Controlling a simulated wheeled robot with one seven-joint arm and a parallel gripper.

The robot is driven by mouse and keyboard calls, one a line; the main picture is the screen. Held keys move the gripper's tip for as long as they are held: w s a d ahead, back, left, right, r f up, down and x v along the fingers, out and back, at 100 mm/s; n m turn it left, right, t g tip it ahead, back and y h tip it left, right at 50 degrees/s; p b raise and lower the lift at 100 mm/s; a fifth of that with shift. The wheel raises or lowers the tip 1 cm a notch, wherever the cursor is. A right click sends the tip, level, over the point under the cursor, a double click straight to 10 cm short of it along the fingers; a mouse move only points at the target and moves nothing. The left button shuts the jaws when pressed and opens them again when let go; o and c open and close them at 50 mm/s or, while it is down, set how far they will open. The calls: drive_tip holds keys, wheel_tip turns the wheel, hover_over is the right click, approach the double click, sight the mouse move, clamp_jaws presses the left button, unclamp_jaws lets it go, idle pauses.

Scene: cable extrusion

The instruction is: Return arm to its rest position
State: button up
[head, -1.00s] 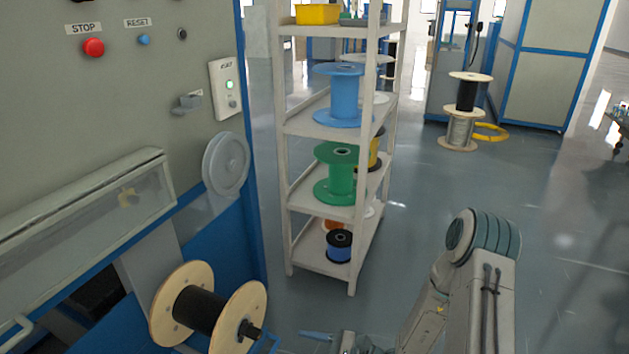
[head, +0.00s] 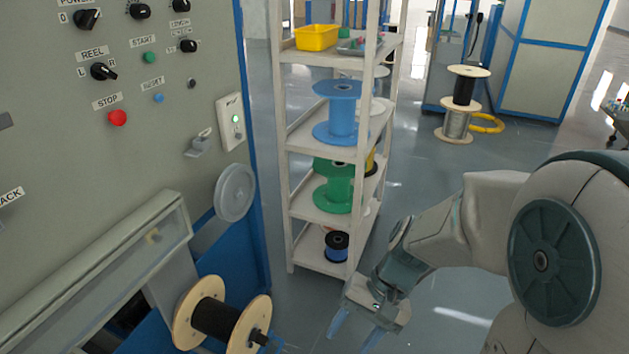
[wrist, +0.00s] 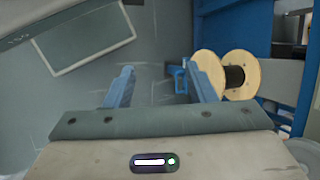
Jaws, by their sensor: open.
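My gripper (head: 355,328) is in the lower middle of the head view, in front of the shelf rack's foot and to the right of the wooden-flanged reel. Its two blue fingers point down, spread apart and empty. My arm reaches in from the right of the head view, bent at the elbow.
A reel with wooden flanges and black winding (head: 218,318) sits on the machine at lower left. The grey control panel (head: 60,140) fills the left. A shelf rack (head: 305,215) with spools stands behind my gripper.

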drive_tip(key=d+r+n+t+h+p, duration=0.1)
drive_tip(key=d+r+t+h+p, duration=0.1)
drive_tip(key=r, duration=0.6)
drive_tip(key=d+r+n+t+h+p, duration=0.2)
drive_tip(key=d+r+p, duration=0.3)
drive_tip(key=r, duration=0.4)
drive_tip(key=shift+s+d+t+h, duration=0.4)
drive_tip(key=shift+d+t+h, duration=0.2)
drive_tip(key=shift+t, duration=0.1)
drive_tip(key=c, duration=0.3)
drive_tip(key=shift+a, duration=0.15)
